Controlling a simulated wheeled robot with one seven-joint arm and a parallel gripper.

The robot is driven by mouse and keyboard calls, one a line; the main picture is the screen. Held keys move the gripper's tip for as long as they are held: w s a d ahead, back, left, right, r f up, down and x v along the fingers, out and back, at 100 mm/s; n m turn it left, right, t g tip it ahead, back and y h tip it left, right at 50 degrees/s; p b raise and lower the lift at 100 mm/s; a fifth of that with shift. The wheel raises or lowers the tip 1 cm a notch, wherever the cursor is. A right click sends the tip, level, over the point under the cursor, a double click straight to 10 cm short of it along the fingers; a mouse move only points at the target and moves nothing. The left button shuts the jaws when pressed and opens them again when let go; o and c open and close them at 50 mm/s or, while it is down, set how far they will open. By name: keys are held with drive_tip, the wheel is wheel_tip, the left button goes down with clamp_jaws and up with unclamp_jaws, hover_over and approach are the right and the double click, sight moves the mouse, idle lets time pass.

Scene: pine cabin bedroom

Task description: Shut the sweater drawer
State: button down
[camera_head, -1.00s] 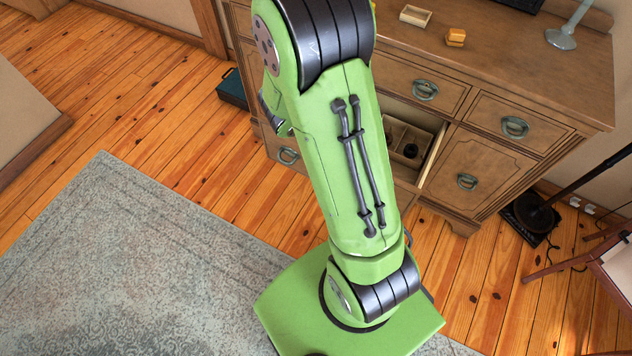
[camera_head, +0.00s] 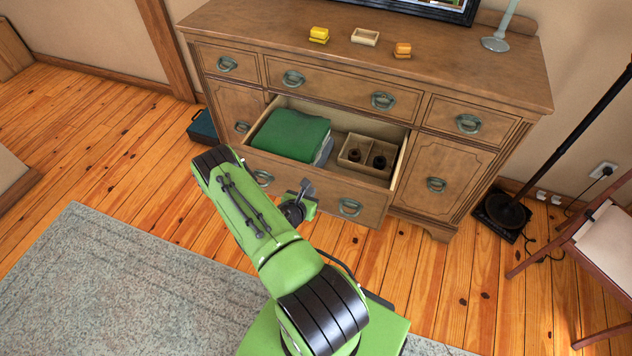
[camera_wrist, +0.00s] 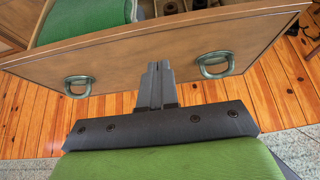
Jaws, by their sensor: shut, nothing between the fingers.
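The sweater drawer (camera_head: 312,187) is pulled out of the wooden dresser, below the top row of drawers. A folded green sweater (camera_head: 290,133) lies in its left part, and it also shows in the wrist view (camera_wrist: 85,17). The drawer front carries two ring handles, the left one (camera_wrist: 78,86) and the right one (camera_wrist: 214,64). My gripper (camera_head: 306,187) is shut and empty in front of the middle of the drawer front. In the wrist view my gripper (camera_wrist: 157,68) points at the front between the handles. I cannot tell whether the fingertips touch the wood.
A divided wooden box (camera_head: 355,152) with dark round items sits in the drawer's right part. Small boxes, a lamp base (camera_head: 495,44) and a screen stand on the dresser top. A teal case (camera_head: 203,127) is on the floor at left; a stand and chair are at right.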

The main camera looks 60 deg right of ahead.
sight(321, 175)
drive_tip(key=d, duration=0.2)
drive_tip(key=d+f, duration=0.1)
drive_tip(key=d, duration=0.1)
drive_tip(key=w+d+f+b, duration=0.1)
drive_tip(key=d, duration=0.2)
drive_tip(key=shift+w+d, duration=0.1)
drive_tip(key=shift+d, duration=0.05)
drive_tip(key=shift+w, duration=0.1)
